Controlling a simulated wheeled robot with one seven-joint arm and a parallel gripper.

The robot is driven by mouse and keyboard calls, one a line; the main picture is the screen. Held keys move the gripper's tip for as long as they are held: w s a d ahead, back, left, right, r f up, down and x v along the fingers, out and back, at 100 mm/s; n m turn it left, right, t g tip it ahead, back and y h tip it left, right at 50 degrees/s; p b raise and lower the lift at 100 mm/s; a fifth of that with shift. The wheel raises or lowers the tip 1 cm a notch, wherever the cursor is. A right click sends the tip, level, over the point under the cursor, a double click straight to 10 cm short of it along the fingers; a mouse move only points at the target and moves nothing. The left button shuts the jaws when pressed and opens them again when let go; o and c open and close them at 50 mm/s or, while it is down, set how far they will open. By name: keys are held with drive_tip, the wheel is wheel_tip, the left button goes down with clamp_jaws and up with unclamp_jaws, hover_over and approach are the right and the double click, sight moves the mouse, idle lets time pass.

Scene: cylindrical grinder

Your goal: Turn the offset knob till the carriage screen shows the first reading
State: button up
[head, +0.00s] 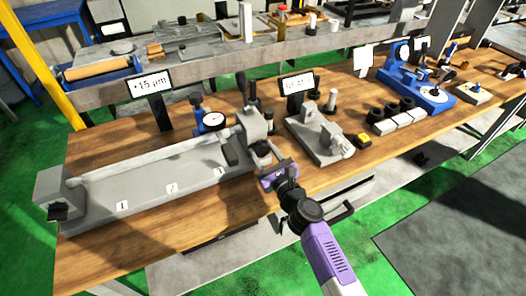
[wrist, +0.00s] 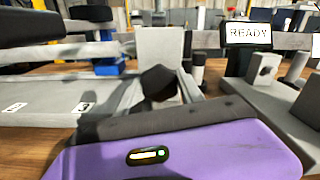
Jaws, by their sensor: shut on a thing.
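The long grey fixture (head: 150,195) carries a pale bar and labels 1, 2 and 3. A dark faceted knob (wrist: 158,83) sits at its right end, just beyond my purple gripper body in the wrist view. My gripper (head: 268,160) is at that end in the head view, shut on the knob; its fingers partly hide the contact. A screen (head: 151,84) behind the fixture reads +15 µm. A second screen (head: 297,84), to its right, reads READY in the wrist view (wrist: 249,38).
A blue dial gauge (head: 212,121) stands behind the bar. A grey stand (head: 318,135), a small yellow block (head: 363,140), several dark rings on white blocks and a blue instrument (head: 425,93) stand right. Bare wood (head: 205,222) lies along the front of the bench.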

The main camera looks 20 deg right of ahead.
drive_tip(key=shift+n, duration=0.3)
drive_tip(key=n+b, duration=0.1)
drive_tip(key=n, duration=0.2)
drive_tip(key=shift+f+n, duration=0.1)
drive_tip(key=shift+n, duration=0.3)
drive_tip(key=n+b, duration=0.1)
drive_tip(key=n, duration=0.2)
drive_tip(key=shift+n, duration=0.3)
drive_tip(key=n+b, duration=0.1)
drive_tip(key=n, duration=0.3)
drive_tip(key=shift+n+b, duration=0.8)
drive_tip(key=shift+n, duration=1.2)
drive_tip(key=o, duration=1.4)
